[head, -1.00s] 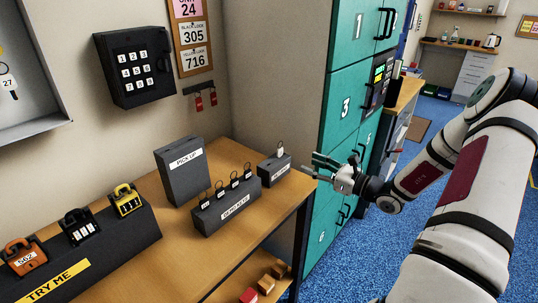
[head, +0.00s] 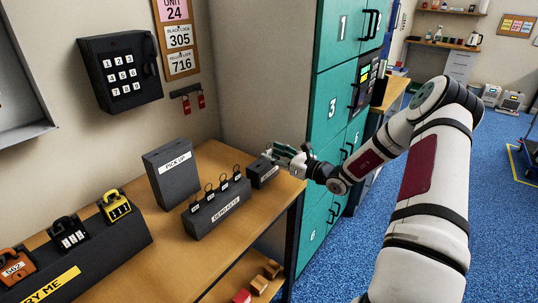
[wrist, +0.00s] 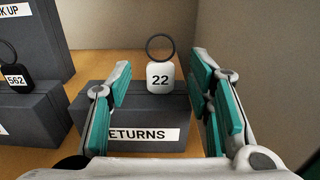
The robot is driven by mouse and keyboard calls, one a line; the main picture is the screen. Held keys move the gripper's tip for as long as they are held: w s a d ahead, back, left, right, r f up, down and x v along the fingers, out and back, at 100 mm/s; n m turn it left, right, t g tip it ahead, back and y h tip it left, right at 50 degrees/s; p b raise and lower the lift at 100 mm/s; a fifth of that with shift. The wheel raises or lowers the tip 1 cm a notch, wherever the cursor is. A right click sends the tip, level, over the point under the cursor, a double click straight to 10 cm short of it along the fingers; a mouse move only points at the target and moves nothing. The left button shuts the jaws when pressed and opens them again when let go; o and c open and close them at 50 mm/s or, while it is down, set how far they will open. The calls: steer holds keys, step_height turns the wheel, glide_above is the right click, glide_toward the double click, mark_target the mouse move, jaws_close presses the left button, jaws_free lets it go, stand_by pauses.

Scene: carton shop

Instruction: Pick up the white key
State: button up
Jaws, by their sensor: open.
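The white key (wrist: 160,77) has a tag numbered 22 and a dark ring on top. In the wrist view it stands upright at the dark returns block (wrist: 88,99), and its lower end is hidden. My gripper (wrist: 161,85) is open, with its teal-padded fingers on either side of the key and no visible contact. In the head view my gripper (head: 283,153) is at the returns block (head: 262,172), and it hides the key there.
The dark demo keys block (head: 215,212) with several black-tagged keys stands to the left. The pick up box (head: 171,173) is behind it. The teal lockers (head: 331,110) rise close behind my arm. The wooden bench (head: 170,262) is clear in front.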

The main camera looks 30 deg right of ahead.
steer(key=x, duration=0.2)
steer(key=shift+w, duration=0.25)
steer(key=c, duration=1)
steer(key=shift+r, duration=0.15)
steer(key=shift+r, duration=0.45)
steer(key=shift+s+a+r, duration=0.1)
steer(key=shift+s+r, duration=0.15)
steer(key=shift+r, duration=0.35)
steer(key=shift+s+r, duration=0.3)
steer(key=shift+r, duration=0.35)
steer(key=s+a, duration=0.1)
steer(key=s, duration=0.4)
steer(key=s+r, duration=0.1)
steer(key=s, duration=0.3)
steer(key=s+a, duration=0.1)
steer(key=s, duration=0.4)
steer(key=shift+s+a+r, duration=0.2)
steer(key=shift+s+a, duration=0.15)
